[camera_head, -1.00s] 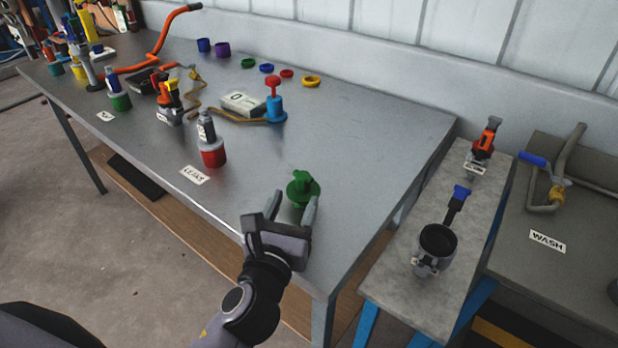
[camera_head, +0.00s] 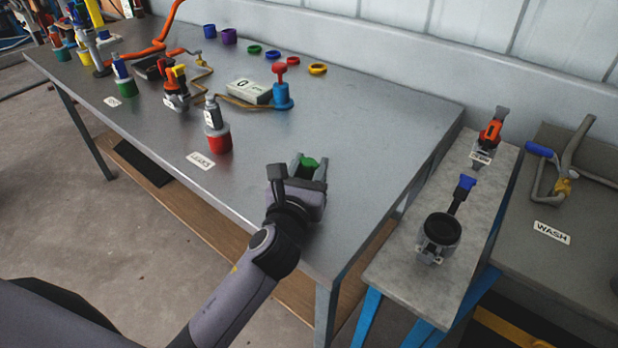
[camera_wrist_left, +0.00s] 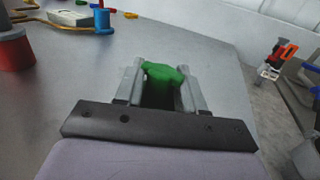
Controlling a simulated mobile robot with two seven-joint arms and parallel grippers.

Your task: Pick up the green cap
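The green cap (camera_head: 309,163) is near the front right corner of the steel table (camera_head: 370,130). My left gripper (camera_head: 310,168) reaches it from the front, with one finger on each side of it. In the left wrist view the cap's knobbed top (camera_wrist_left: 164,72) shows between the two finger ends, and its lower part is hidden. The gap between fingers and cap is too small to tell whether they press on it. Whether the cap rests on the table is hidden too. My right gripper is not in view.
A red container (camera_head: 218,140) with a grey bottle stands left of the gripper. A blue pump-like piece (camera_head: 283,95) and several coloured rings stand further back. A side bench (camera_head: 400,255) holds a dark-topped pot (camera_head: 440,232). The table around the cap is clear.

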